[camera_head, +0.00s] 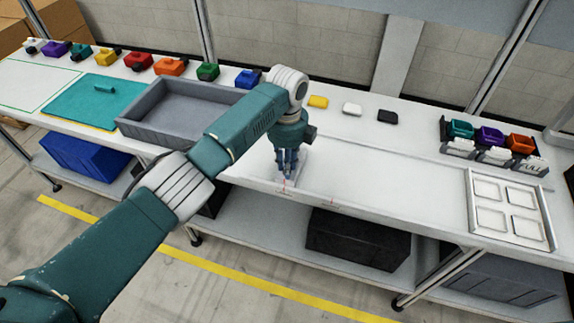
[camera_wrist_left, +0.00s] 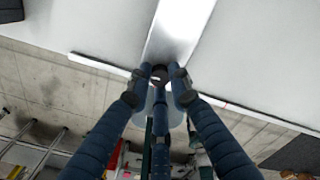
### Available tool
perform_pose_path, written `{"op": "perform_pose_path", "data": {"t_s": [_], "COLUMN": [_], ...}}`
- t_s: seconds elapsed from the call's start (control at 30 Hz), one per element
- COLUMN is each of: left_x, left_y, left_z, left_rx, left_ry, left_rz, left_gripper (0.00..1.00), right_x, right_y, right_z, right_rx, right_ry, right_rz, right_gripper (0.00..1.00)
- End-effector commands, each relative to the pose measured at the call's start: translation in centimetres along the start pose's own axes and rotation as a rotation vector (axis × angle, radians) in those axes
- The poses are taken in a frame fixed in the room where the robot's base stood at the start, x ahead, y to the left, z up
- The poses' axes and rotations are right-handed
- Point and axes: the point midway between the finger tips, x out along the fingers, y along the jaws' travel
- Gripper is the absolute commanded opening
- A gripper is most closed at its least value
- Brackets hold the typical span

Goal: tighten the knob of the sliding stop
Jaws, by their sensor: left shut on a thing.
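My left gripper (camera_head: 288,172) points down at the front edge of the white table, left of the middle of the head view. Its blue fingers also show in the left wrist view (camera_wrist_left: 160,84), closed together around a small dark knob (camera_wrist_left: 159,73). The sliding stop (camera_wrist_left: 181,32) shows there as a pale, shiny strip running back from the fingertips across the table. In the head view a light part of the stop (camera_head: 304,164) shows beside the fingers, and the fingers hide the knob. My right gripper is not in view.
A grey tray (camera_head: 132,126) stands left of my left gripper on the white table (camera_head: 375,170). Yellow, white and black blocks lie behind it. Small coloured bins (camera_head: 490,153) and a pale four-pocket tray (camera_head: 547,228) are at the right. The table between is mostly clear.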

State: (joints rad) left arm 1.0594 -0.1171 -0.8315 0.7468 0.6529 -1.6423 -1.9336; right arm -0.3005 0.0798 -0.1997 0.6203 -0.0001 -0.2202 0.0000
Motion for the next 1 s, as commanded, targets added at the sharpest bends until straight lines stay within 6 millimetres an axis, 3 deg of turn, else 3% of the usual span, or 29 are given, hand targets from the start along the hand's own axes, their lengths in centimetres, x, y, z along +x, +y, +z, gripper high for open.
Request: {"op": "perform_pose_path", "data": {"t_s": [0.3,0.8,0.83,0.9,1.0], "left_x": [-0.19,-0.22,-0.22,-0.21,-0.15], "left_y": [-0.18,-0.17,-0.17,-0.15,-0.11], "left_z": [0.04,0.05,0.05,0.06,0.04], "left_rx": [0.110,0.129,0.129,0.128,0.128], "left_ry": [-0.003,-0.003,-0.003,-0.003,-0.002], "left_rz": [-0.005,-0.005,-0.005,-0.004,-0.003], "left_gripper": [0.00,0.00,0.21,0.35,0.38], "right_x": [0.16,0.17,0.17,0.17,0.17], "right_y": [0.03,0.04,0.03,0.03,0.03], "right_z": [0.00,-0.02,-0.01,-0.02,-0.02], "right_rx": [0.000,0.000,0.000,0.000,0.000], "right_ry": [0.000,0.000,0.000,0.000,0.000], "right_rz": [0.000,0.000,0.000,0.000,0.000], "right_gripper": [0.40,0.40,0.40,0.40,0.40]}}
